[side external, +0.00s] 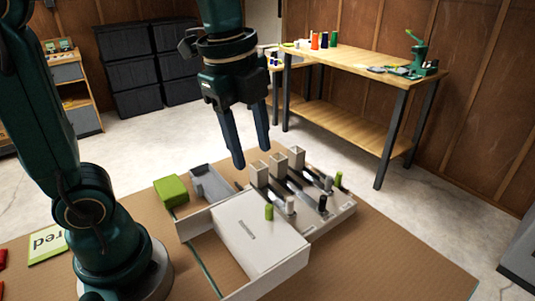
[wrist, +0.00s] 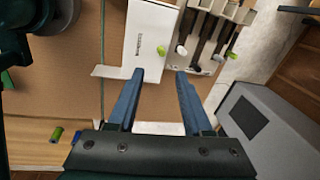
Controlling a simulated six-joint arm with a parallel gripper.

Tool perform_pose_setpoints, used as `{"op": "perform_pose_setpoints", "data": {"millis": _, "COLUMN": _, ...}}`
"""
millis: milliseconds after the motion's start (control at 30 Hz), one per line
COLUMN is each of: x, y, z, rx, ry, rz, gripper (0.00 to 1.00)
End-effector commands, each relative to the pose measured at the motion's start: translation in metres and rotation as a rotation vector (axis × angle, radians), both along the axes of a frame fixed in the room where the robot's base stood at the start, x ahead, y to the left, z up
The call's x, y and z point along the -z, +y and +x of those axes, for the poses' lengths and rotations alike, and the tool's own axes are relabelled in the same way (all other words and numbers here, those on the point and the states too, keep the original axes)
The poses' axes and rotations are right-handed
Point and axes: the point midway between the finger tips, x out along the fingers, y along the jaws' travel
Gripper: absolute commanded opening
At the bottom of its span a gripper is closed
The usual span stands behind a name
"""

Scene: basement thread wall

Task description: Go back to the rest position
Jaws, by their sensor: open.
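My gripper (side external: 247,150) is open and empty. In the side view it hangs above the far end of the white rack (side external: 335,217), its two blue fingers pointing down. The wrist view shows the two fingers (wrist: 160,75) apart with nothing between them. Below them are a white box (wrist: 148,50) and part of the rack. In the side view the same white box (side external: 255,240) lies in front of the rack, with a green spool (side external: 269,212) at its edge.
A green block (side external: 171,191) and a grey tray (side external: 211,184) stand left of the rack. A wooden workbench (side external: 370,62) and black bins (side external: 135,85) stand behind. The mat's front right is clear.

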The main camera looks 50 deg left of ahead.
Motion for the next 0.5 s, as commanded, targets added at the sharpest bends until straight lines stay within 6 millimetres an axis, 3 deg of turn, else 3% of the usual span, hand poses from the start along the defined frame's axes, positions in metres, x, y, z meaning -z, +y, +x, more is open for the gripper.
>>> {"op": "perform_pose_setpoints", "data": {"millis": 133, "x": -0.003, "y": 0.004, "z": -0.028, "rx": -0.269, "ry": -0.109, "rz": -0.062, "gripper": 0.50}}
{"op": "perform_pose_setpoints", "data": {"millis": 300, "x": 0.010, "y": 0.007, "z": -0.055, "rx": -0.668, "ry": -0.218, "rz": -0.193, "gripper": 0.50}}
{"op": "perform_pose_setpoints", "data": {"millis": 500, "x": 0.034, "y": 0.008, "z": -0.070, "rx": -1.095, "ry": -0.267, "rz": -0.361, "gripper": 0.50}}
